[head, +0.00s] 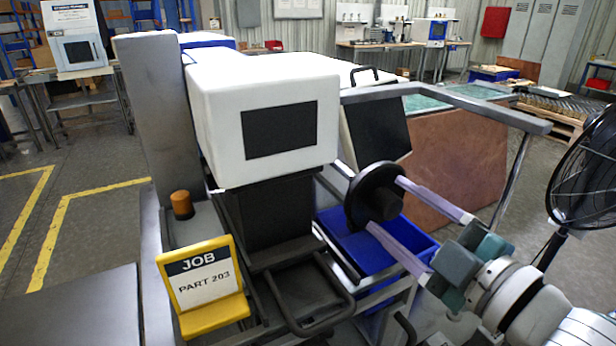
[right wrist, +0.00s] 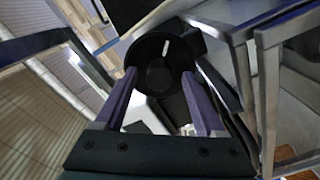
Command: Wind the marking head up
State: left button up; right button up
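The marking head (head: 205,95) is a white box with a dark front panel, next to a grey column (head: 160,120); a black block (head: 275,212) is below it. A black round handwheel (head: 362,190) with a protruding hub is on the machine's right side. It also shows in the right wrist view (right wrist: 145,52). My right gripper (head: 386,203) is open, its two long fingers pointing at the wheel. In the right wrist view the fingertips (right wrist: 160,73) lie on either side of the hub. I cannot tell whether they touch it. My left gripper is not in view.
A yellow job sign (head: 215,310) reading "PART 203" and an orange knob (head: 181,204) are at the machine's front left. A blue bin (head: 345,236) sits below the wheel. A grey frame bar (head: 460,107) runs behind my right gripper. A black fan (head: 592,165) stands at far right.

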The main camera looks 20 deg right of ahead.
jog(key=s+d+b, duration=0.1)
jog(key=s, duration=0.9)
jog(key=shift+b, duration=0.3)
jog(key=shift+w, duration=0.1)
